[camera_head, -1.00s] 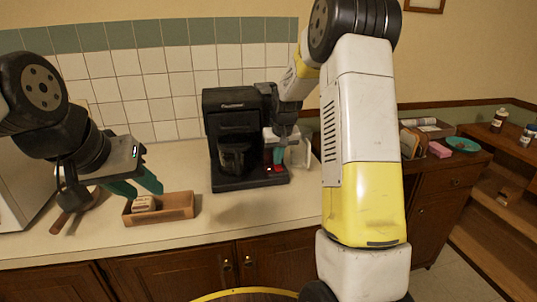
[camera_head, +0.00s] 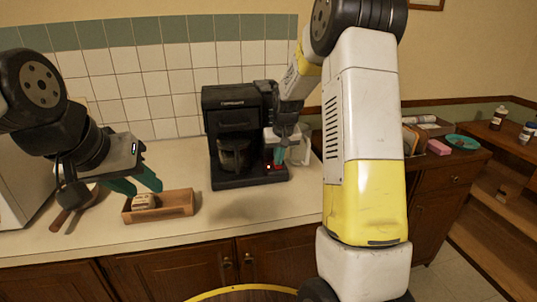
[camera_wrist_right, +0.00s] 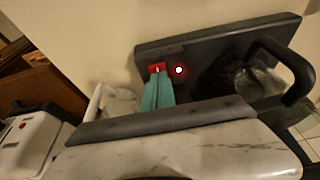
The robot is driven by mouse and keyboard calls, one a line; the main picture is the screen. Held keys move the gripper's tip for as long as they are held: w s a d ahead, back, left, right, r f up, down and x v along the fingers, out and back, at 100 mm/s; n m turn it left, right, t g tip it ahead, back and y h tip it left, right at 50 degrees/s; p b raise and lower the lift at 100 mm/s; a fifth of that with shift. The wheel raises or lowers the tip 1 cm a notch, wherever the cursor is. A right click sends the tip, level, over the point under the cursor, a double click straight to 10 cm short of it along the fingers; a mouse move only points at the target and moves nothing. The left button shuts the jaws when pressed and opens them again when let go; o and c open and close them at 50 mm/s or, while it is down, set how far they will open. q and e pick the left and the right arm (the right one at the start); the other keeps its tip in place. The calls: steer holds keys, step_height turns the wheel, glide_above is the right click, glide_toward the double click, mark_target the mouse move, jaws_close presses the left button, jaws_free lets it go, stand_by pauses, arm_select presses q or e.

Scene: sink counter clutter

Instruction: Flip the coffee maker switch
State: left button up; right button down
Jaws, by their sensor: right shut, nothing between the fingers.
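The black coffee maker (camera_head: 235,135) stands upright on the counter, with a glass carafe (camera_head: 234,156) in it. Its red switch (camera_wrist_right: 157,68) is on the base in the right wrist view, beside a glowing red-and-white light (camera_wrist_right: 179,70). My right gripper (camera_head: 279,158) is shut and empty, low at the right front of the coffee maker. In the right wrist view its teal fingertips (camera_wrist_right: 158,78) are right at the switch and partly cover it; I cannot tell whether they touch. My left gripper (camera_head: 143,183) is open and empty above the counter, at the left.
A wooden box (camera_head: 158,206) with a small item in it sits below my left gripper. A pan with a wooden handle (camera_head: 60,220) lies further left. A clear glass jug (camera_head: 300,148) stands right of the coffee maker. The counter front (camera_head: 250,215) is clear.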

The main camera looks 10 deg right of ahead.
steer(key=shift+s+f, duration=0.1)
steer(key=w+v, duration=0.1)
steer(key=v, duration=1.3)
steer(key=shift+w+a+r, duration=0.1)
steer(key=shift+w+r, duration=0.3)
steer(key=shift+w, duration=0.3)
steer(key=x, duration=1.4)
steer(key=shift+s+f, duration=0.15)
steer(key=shift+s, duration=0.2)
